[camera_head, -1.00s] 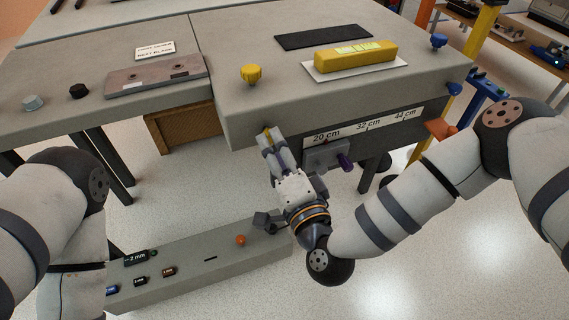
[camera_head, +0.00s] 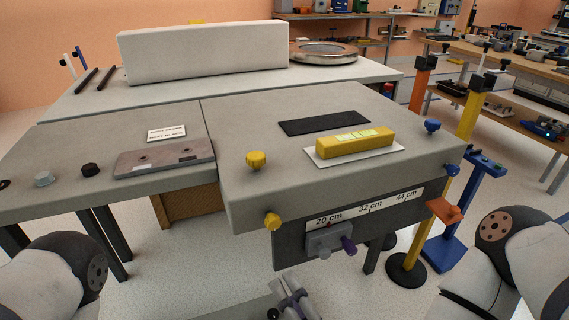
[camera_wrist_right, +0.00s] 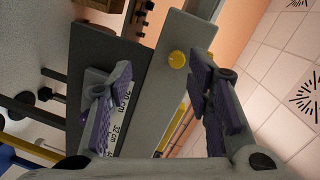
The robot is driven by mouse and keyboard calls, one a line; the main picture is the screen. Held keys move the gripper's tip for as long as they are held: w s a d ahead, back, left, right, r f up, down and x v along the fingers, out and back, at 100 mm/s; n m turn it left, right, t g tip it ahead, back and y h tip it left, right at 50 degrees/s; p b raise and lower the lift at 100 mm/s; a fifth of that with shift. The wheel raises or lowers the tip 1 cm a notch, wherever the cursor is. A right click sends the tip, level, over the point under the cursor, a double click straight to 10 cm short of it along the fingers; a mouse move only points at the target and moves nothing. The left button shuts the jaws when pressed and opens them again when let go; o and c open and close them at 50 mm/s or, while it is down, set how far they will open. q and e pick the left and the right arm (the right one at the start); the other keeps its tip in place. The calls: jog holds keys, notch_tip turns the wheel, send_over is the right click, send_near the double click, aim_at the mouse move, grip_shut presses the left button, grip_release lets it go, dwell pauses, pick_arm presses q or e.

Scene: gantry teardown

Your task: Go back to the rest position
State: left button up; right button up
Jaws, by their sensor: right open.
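My right gripper (camera_head: 288,297) shows at the bottom edge of the head view, below the front of the grey table block (camera_head: 245,208). In the right wrist view its two fingers (camera_wrist_right: 162,100) are apart with nothing between them. A yellow knob (camera_head: 272,220) on the block's front face is clear of the gripper. A yellow knob also shows beyond the fingers in the wrist view (camera_wrist_right: 178,60). My left gripper is out of view; only an arm link shows at lower left.
A yellow level (camera_head: 355,143) lies on a white plate on the block, beside a black pad (camera_head: 324,123). A second yellow knob (camera_head: 256,160) stands on top. Yellow and blue stands (camera_head: 440,250) rise at right. A long pale beam (camera_head: 205,52) lies at the back.

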jog(key=s+d+f+n+g+h+p, duration=0.1)
jog(key=s+d+f+n+g+p, duration=0.2)
jog(key=s+f+g, duration=0.45)
jog(key=s+d+f+n+g+h, duration=0.1)
jog(key=s+d+f+n+g, duration=0.25)
jog(key=s, duration=0.65)
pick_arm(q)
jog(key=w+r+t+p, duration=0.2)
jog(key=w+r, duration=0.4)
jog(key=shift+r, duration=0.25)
pick_arm(e)
jog(key=s+d+n+g+h, duration=0.2)
jog(key=s+d+g+h, duration=0.2)
jog(key=s+d, duration=0.9)
jog(key=s+r+g, duration=0.1)
jog(key=s+g, duration=0.1)
jog(key=shift+n+g, duration=0.35)
jog(key=shift+g, duration=0.05)
